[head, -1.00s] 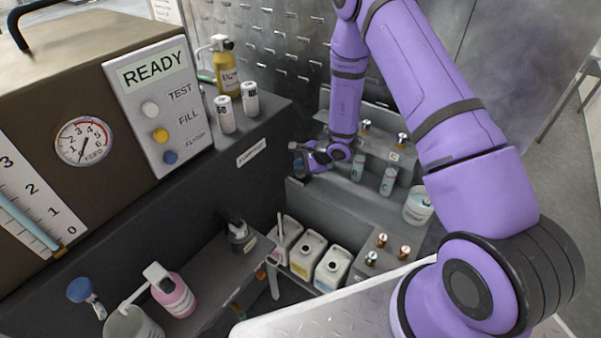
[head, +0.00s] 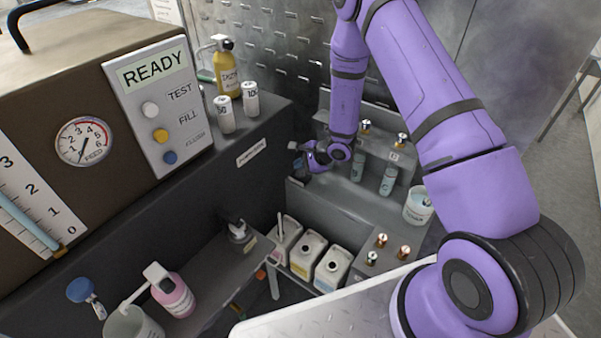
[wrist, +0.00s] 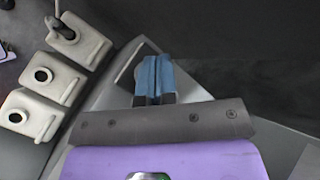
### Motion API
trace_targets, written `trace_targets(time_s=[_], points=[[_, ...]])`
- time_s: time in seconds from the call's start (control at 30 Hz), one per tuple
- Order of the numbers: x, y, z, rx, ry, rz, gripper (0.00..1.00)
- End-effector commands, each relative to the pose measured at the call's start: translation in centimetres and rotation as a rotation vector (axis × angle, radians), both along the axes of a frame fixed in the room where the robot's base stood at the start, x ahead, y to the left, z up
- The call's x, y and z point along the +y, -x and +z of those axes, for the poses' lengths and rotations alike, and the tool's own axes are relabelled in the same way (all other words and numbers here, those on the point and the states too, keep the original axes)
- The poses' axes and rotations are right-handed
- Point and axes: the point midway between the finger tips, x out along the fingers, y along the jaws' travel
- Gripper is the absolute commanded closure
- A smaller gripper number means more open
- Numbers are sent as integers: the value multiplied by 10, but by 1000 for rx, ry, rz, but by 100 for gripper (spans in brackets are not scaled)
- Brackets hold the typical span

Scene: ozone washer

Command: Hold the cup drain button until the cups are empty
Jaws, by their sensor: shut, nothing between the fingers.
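My gripper (head: 291,147) is at the end of the purple arm, beside the dark side wall of the washer and above the lower shelf. Its blue fingertips (wrist: 153,78) are together in the wrist view, with nothing seen between them. I cannot make out a button marked as cup drain in either view. Two small clear cups with teal contents, a left one (head: 357,168) and a right one (head: 388,181), stand on the grey stepped stand to the right of my gripper. Whether my fingertips touch anything is unclear.
The washer panel (head: 158,104) reads READY, with white, yellow and blue buttons. White jugs (head: 307,255) stand below my gripper, also in the wrist view (wrist: 78,42). Brass-capped fittings (head: 381,240) are at right. A pink bottle (head: 174,296) stands at lower left.

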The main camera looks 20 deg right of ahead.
Motion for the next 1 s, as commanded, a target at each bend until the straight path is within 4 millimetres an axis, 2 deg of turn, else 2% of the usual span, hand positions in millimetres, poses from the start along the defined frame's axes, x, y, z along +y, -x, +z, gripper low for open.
trace_targets(time_s=[1.0], points=[[0, 0, -9, 0, 0, 0, 100]])
